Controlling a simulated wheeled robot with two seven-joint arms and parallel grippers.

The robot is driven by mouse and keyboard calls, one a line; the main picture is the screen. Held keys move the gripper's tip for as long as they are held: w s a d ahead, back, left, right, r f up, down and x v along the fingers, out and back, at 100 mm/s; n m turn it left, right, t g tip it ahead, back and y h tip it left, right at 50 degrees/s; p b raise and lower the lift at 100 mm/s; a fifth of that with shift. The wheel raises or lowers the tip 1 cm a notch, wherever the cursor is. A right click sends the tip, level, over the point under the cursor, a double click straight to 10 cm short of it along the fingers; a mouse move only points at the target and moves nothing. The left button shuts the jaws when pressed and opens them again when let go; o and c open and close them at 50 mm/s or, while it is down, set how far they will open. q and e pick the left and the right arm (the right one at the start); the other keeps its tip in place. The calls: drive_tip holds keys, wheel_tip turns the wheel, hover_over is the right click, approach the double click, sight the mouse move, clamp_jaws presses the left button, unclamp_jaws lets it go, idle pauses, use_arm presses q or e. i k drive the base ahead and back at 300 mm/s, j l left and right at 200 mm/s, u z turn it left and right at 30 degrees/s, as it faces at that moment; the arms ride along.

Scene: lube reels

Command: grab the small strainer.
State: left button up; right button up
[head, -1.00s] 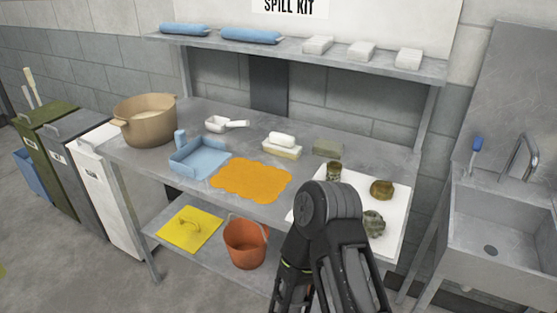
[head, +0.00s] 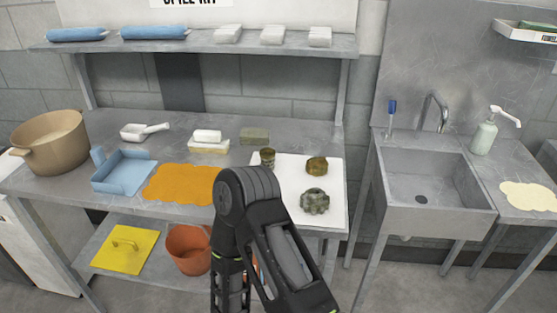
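A white mat (head: 287,214) lies on the right part of the metal bench and bears 3 small dirty parts. A small dark cylinder (head: 267,159) stands upright at its back left and may be the small strainer; its detail is too small to be sure. A brownish-gold round part (head: 316,166) is at the back right. A grey-green lobed part (head: 315,201) is nearer the front. One of my arms is bent in front of the bench, its elbow hiding part of the mat's left front. Neither gripper shows in the head view.
Left of the mat are an orange cloth (head: 181,185), a blue dustpan (head: 124,174), a white scoop (head: 143,131) and a tan pot (head: 50,142). A sponge block (head: 255,136) sits behind. A sink (head: 424,180) stands to the right, across a gap.

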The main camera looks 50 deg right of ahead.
sight(267, 155)
drive_tip(key=z, duration=2.1)
